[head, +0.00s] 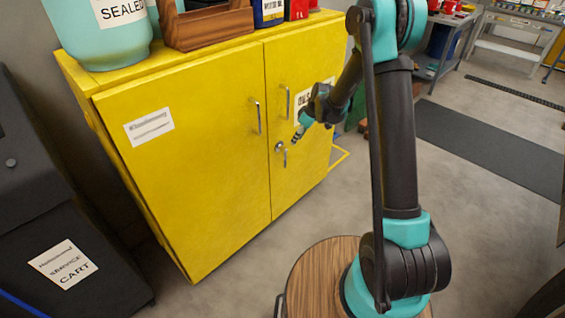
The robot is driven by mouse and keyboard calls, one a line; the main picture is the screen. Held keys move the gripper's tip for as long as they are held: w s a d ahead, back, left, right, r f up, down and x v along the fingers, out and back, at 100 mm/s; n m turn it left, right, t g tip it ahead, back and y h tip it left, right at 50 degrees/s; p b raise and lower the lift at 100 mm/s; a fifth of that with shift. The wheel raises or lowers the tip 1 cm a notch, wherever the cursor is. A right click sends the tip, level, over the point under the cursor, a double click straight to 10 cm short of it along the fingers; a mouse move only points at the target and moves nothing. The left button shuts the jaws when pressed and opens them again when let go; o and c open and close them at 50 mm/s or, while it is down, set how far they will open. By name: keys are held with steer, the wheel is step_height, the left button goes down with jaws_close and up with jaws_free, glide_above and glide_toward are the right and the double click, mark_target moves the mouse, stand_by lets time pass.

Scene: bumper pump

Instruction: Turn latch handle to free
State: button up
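The latch handle (281,149) is a small metal piece with a round top and a short lever hanging down. It sits on the right door of the yellow cabinet (200,170), close to the seam between the two doors. My gripper (297,134) is just above and to the right of the latch, pointing down and left at the door. It looks apart from the latch, but depth is hard to judge. The fingers are too small to tell whether they are open or shut. Both doors look closed.
Two upright pull handles (257,117) (288,104) flank the door seam above the latch. A teal SEALED container (100,45) and a wooden tote (208,30) stand on the cabinet. A dark service cart (40,200) is at left.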

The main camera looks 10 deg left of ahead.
mark_target(285, 159)
steer(key=x, duration=1.7)
steer(key=shift+f, duration=0.1)
steer(key=shift+c, duration=0.6)
jaws_close()
